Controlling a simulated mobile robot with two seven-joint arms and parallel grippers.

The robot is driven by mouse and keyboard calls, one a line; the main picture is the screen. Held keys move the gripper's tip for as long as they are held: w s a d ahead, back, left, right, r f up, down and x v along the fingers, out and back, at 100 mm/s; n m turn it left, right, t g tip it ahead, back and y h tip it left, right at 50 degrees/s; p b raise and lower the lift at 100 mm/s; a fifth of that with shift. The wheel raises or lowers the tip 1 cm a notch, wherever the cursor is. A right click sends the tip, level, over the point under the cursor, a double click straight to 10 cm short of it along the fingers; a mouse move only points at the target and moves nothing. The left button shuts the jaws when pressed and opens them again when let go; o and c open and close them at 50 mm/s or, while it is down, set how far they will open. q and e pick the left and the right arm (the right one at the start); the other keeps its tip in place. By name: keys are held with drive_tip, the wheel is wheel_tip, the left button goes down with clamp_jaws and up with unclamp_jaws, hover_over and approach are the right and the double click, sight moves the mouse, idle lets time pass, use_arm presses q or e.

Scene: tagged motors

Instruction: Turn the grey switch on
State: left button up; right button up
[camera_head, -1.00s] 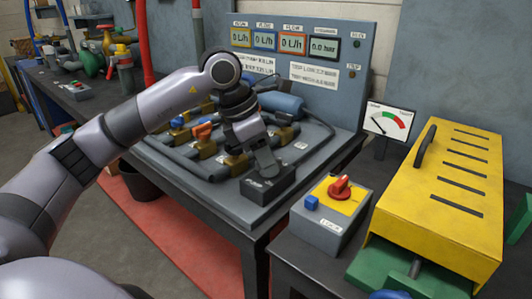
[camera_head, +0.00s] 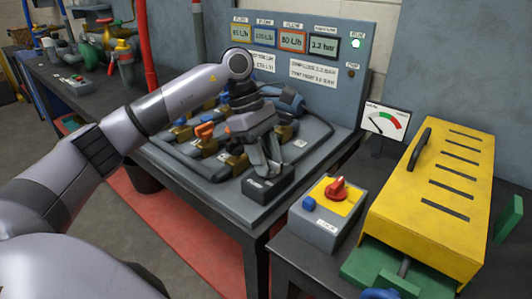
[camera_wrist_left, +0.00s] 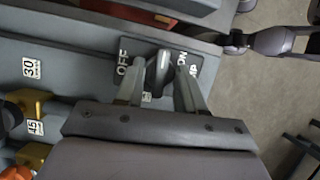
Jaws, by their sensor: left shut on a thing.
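The grey switch (camera_wrist_left: 158,68) is a small lever on a dark box (camera_head: 268,184) at the front corner of the motor and pipe bench. In the left wrist view its plate carries the white words OFF on the left and ON on the right. The lever stands between them, leaning toward ON. My left gripper (camera_head: 267,165) reaches down over the box and is shut on the switch; its fingers also show on either side of the lever in the left wrist view (camera_wrist_left: 162,88). My right gripper is in neither view.
A grey box with a red knob (camera_head: 338,188), a dial gauge (camera_head: 386,120) and a yellow slotted cover (camera_head: 437,185) stand to the right. Pipes and valves surround the gripper.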

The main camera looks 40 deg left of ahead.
use_arm(q)
drive_tip(key=shift+m, duration=0.6)
drive_tip(key=o, duration=1)
drive_tip(key=v, duration=0.7)
drive_tip(key=shift+w+p, duration=0.2)
drive_tip(key=shift+p, duration=0.2)
drive_tip(key=shift+r, duration=0.1)
